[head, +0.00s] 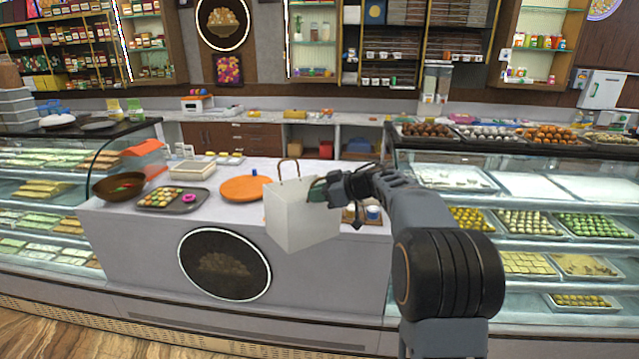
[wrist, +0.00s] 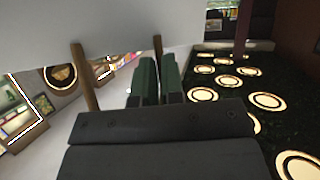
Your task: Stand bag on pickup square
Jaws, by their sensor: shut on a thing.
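A white paper bag (head: 298,215) with brown handles hangs in front of the counter in the head view, upright and slightly turned. My gripper (head: 322,190) is at the bag's upper right and shut on it. In the wrist view, the bag (wrist: 170,22) fills the top, with its brown handles beside my green fingertips (wrist: 155,80). The fingers are close together; the exact grip on the bag is hidden. I cannot make out the pickup square; the bag and my arm cover part of the counter top.
The counter (head: 130,235) holds an orange round board (head: 245,188), a dark tray of sweets (head: 172,200), a brown bowl (head: 118,187) and a cream tray (head: 192,170). Small items (head: 373,213) stand right of the bag. Glass display cases flank the counter.

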